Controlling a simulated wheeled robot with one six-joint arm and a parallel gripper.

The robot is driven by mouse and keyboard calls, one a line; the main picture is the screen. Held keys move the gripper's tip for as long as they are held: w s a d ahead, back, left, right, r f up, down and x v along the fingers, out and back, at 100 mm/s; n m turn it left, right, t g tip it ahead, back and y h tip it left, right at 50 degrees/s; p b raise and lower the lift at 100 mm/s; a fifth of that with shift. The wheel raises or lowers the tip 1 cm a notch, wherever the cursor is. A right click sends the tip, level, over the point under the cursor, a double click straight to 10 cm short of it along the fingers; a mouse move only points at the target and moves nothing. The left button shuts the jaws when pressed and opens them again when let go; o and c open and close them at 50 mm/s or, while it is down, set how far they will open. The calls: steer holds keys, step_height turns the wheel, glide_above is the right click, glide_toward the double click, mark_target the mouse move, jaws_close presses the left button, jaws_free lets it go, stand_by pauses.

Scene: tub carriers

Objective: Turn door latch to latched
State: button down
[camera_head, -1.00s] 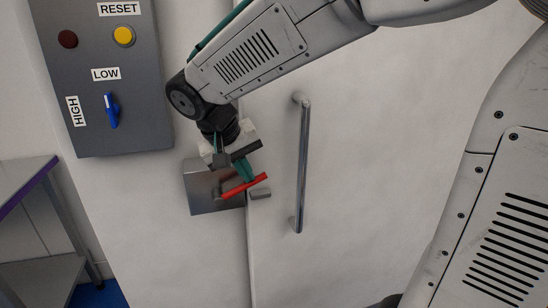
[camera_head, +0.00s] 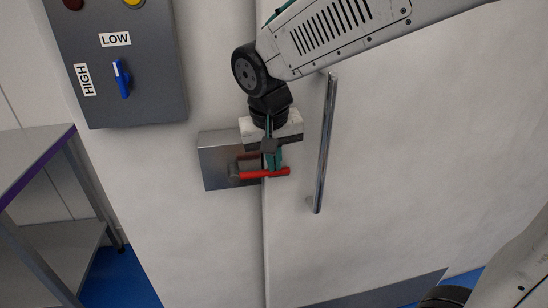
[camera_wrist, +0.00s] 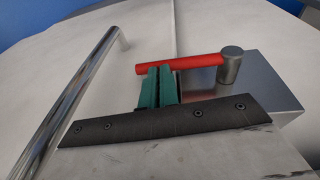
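The latch has a red lever (camera_head: 264,174) on a grey metal pivot (camera_head: 234,172), mounted on a silver plate (camera_head: 215,165) left of the door seam. The lever lies about level, its free end across the seam onto the door. The lever (camera_wrist: 190,63) and round pivot (camera_wrist: 230,65) also show in the wrist view. My gripper (camera_head: 273,170) is at the lever's free half. Its green fingers (camera_wrist: 158,72) are close together with a thin gap, tips at the lever's edge. The lever runs across both fingers, not between them. Contact cannot be told for sure.
A vertical metal door handle (camera_head: 325,145) stands just right of my gripper. A dark control box (camera_head: 150,90) with a blue switch (camera_head: 121,79) is at upper left. A shelf unit (camera_head: 35,165) stands at far left.

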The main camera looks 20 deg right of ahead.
steer(key=shift+s+f, duration=0.1)
steer(key=d+v, duration=0.1)
steer(key=v, duration=1.3)
steer(key=shift+d, duration=0.25)
steer(key=s+d+f, duration=0.5)
steer(key=s+f, duration=0.1)
steer(key=s, duration=0.3)
steer(key=s+d+f+n+y, duration=0.1)
steer(key=s+d+f, duration=0.4)
steer(key=s, duration=0.4)
steer(key=shift+f+g, duration=0.4)
steer(key=shift+f, duration=0.25)
